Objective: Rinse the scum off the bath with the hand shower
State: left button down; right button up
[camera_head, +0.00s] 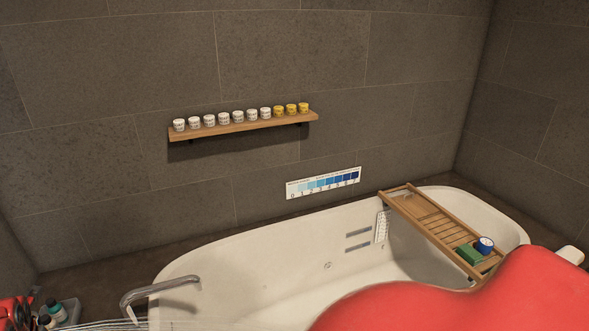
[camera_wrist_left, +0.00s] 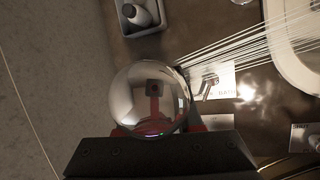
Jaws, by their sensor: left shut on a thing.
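The white bath (camera_head: 250,245) fills the lower middle of the head view, with its near side hidden behind my red arm. Two grey bars (camera_head: 358,233) show on its inner far wall; I cannot tell whether they are scum. My left gripper (camera_wrist_left: 152,130) is shut on the hand shower (camera_wrist_left: 150,90), whose round chrome head shows in the left wrist view. Thin water jets (camera_wrist_left: 235,47) run from it towards the bath rim (camera_wrist_left: 290,75). The jets also show at the bottom left of the head view (camera_head: 110,323). My right gripper is out of view.
A chrome tap (camera_head: 160,285) reaches over the bath's left end. A wooden bath tray (camera_head: 425,215) spans the right end, holding a green block (camera_head: 469,254) and a blue-and-white item (camera_head: 485,245). A wall shelf (camera_head: 245,127) carries several small cups. A blue scale (camera_head: 323,183) is above the rim.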

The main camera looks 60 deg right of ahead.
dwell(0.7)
pick_arm(q)
jog(key=shift+w+a+f, duration=0.15)
jog(key=shift+w+a, duration=0.05)
jog(key=shift+a, duration=0.3)
jog(key=shift+m+g+h, duration=0.3)
jog(key=shift+g+h, duration=0.1)
jog(key=shift+h, duration=0.5)
jog(key=a+b, duration=0.1)
jog(key=w+a+f+b, duration=0.1)
jog(key=a, duration=0.1)
jog(key=w+a+b, duration=0.1)
jog(key=shift+w+a+f, duration=0.1)
jog(key=shift+a+f, duration=0.05)
